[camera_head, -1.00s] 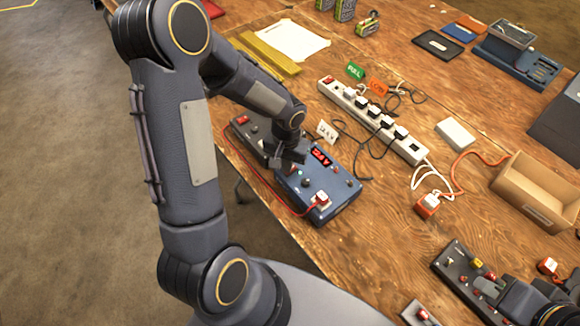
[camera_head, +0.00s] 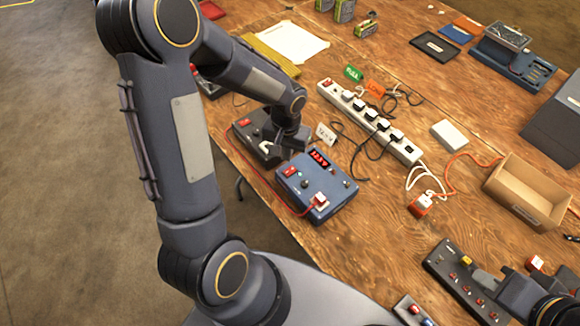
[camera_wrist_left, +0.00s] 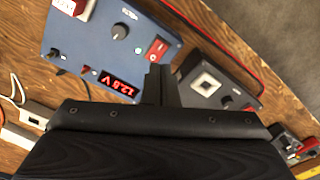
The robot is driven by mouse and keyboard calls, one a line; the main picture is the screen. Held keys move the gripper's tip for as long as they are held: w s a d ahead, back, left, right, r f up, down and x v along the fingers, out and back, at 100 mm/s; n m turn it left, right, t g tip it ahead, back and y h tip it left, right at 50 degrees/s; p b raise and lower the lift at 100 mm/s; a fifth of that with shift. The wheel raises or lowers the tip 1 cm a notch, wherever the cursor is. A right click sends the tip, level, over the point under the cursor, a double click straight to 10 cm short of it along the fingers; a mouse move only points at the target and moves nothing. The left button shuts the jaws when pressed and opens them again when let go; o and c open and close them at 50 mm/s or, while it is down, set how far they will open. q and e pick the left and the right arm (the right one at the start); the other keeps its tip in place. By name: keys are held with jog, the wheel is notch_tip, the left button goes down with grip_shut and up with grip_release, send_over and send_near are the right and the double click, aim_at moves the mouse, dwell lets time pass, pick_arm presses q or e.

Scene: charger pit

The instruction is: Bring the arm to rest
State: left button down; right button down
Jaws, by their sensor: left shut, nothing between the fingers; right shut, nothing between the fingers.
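My left gripper (camera_head: 283,150) is shut and empty. It hangs over the gap between the blue charger box (camera_head: 318,188) and the dark box (camera_head: 262,136) behind it. In the left wrist view, the shut fingers (camera_wrist_left: 160,75) point between the blue box (camera_wrist_left: 135,35) with its red lit voltage display (camera_wrist_left: 118,85) and the dark box with a white-rimmed square (camera_wrist_left: 208,85). My right gripper (camera_head: 487,282) is shut and empty at the lower right, above a black panel (camera_head: 440,257) with small coloured parts.
A white power strip (camera_head: 370,120) with several black plugs lies behind the blue box. A cardboard box (camera_head: 528,192), an orange-cased plug (camera_head: 424,206) and a white block (camera_head: 449,134) are to the right. A red cable (camera_head: 262,180) runs along the table's left edge.

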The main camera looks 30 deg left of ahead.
dwell(0.4)
pick_arm(q)
jog(key=s+d+r+t+h, duration=0.2)
jog(key=s+r, duration=0.6)
jog(key=s+d+r+t+h, duration=0.1)
jog(key=s+d+r+t, duration=0.1)
jog(key=s+r, duration=0.7)
jog(key=shift+r+t+h, duration=0.3)
jog(key=shift+t+h, duration=0.1)
jog(key=shift+t, duration=0.4)
